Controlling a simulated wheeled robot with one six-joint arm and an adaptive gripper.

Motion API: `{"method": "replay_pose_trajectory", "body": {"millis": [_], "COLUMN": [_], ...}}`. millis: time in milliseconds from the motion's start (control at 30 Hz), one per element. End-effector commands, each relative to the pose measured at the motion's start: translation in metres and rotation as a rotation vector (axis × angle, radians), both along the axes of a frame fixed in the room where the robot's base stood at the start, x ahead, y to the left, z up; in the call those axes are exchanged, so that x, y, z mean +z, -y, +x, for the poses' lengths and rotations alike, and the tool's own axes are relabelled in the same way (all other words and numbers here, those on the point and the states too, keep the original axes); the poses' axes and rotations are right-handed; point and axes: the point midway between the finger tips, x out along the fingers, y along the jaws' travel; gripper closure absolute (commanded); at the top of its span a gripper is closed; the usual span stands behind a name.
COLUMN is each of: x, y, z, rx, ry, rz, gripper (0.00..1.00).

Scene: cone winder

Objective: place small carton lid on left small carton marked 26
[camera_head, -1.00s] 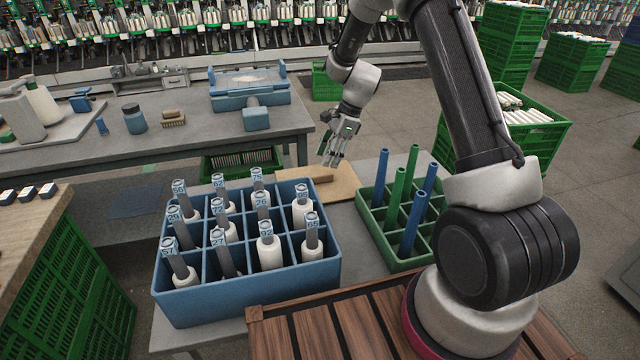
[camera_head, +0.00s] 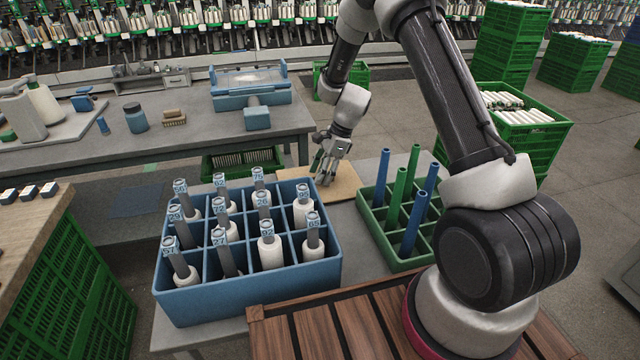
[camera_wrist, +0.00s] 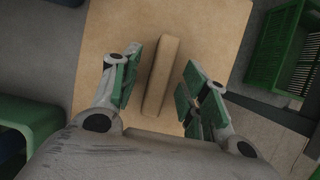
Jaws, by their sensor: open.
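My gripper (camera_head: 322,178) is open and points down over a flat tan board (camera_head: 346,184) on the grey table. In the wrist view, a narrow tan carton-like piece (camera_wrist: 161,75) lies on the board (camera_wrist: 215,40) between the fingers of my gripper (camera_wrist: 160,65). Neither finger visibly grips it, and the height gap is hard to judge. In the head view my gripper largely covers this piece. The number tags I can see are on the spools in the blue crate.
A blue divided crate (camera_head: 250,300) of tagged white and grey spools stands left of my gripper. A green divided tray (camera_head: 408,264) with blue and green tubes stands to the right. A workbench (camera_head: 200,145) lies behind, with a green crate (camera_head: 240,166) below.

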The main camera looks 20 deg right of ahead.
Motion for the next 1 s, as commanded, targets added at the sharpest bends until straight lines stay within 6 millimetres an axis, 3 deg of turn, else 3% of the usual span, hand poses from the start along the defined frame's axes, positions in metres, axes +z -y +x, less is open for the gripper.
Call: {"method": "replay_pose_trajectory", "body": {"millis": [467, 567, 733, 1000], "x": [-0.0034, -0.0034, -0.0035, -0.0035], "y": [0.0001, 0.0001, 0.0002, 0.0002], "z": [0.0001, 0.0, 0.0, -0.0002], "rx": [0.0, 0.0, 0.0, 0.0], "ry": [0.0, 0.0, 0.0, -0.001], "rz": [0.0, 0.0, 0.0, 0.0], "gripper": [0.55, 0.68, 0.99, 1.0]}}
